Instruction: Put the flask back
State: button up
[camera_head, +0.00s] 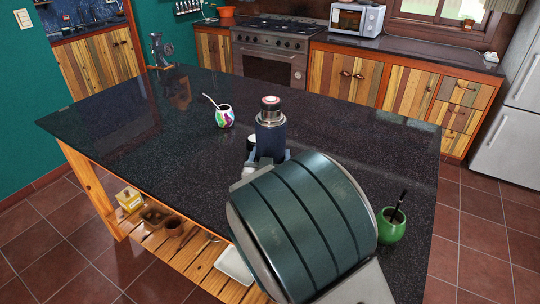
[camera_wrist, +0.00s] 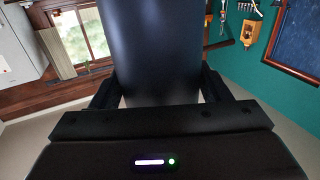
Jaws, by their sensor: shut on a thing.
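The flask (camera_head: 271,131) is dark blue with a metal collar and a light cap with a red mark. It stands upright over the dark speckled island counter (camera_head: 330,133) in the head view. My gripper (camera_head: 268,158) is shut on the flask's lower body. My own arm covers the flask's base, so I cannot tell whether it touches the counter. In the wrist view the flask (camera_wrist: 155,45) fills the middle as a dark cylinder between the fingers of my gripper (camera_wrist: 157,95).
A colourful mate cup (camera_head: 224,117) with a straw stands left of the flask. A green mate cup (camera_head: 391,226) stands at the right edge. A metal grinder (camera_head: 161,50) is at the far left corner.

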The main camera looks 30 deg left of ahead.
jog(key=o, duration=1.7)
jog(key=shift+f, duration=0.1)
jog(key=shift+r, duration=0.2)
jog(key=b+v, duration=0.2)
jog(key=v, duration=1)
